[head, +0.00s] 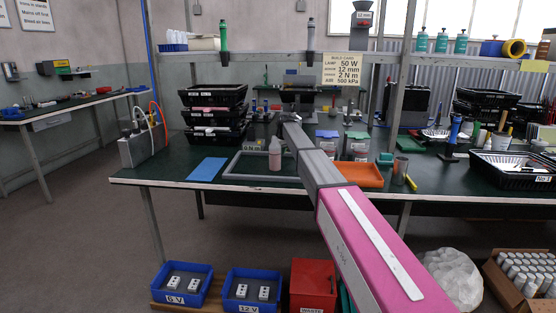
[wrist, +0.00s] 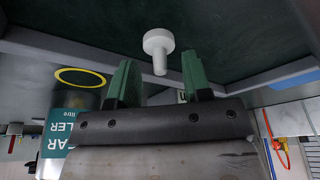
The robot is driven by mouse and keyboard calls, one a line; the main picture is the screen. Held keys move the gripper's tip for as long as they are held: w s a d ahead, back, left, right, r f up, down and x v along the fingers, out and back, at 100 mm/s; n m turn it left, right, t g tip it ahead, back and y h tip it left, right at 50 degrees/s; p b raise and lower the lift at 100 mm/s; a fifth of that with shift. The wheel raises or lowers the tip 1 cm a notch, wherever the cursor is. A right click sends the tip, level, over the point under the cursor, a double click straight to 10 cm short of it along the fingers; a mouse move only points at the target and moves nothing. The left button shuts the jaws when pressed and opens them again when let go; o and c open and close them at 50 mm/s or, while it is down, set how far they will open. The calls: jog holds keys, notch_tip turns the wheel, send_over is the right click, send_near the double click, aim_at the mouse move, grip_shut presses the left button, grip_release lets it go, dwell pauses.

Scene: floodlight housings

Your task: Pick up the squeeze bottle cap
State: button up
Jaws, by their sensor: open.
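The squeeze bottle cap is a small white piece with a round disc and a narrow stem. In the wrist view the cap (wrist: 157,42) shows against a dark green surface, its stem pointing towards my gripper. My gripper (wrist: 159,66) has two green fingers spread apart with nothing between them but the stem end in line with the gap. I cannot tell whether the stem reaches between the fingertips. In the head view a pale pink bottle (head: 275,155) stands on the bench beside my arm; I cannot make out the cap there, and my arm hides my fingers.
A grey frame (head: 231,177) lies on the green bench around this area, with a blue sheet (head: 207,169) to its left. An orange tray (head: 361,175) and a metal cylinder (head: 400,170) are to the right. Black stacked trays (head: 214,116) stand at the back left.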

jog(key=shift+x, duration=1.1)
jog(key=c, duration=0.6)
jog(key=shift+r, duration=0.15)
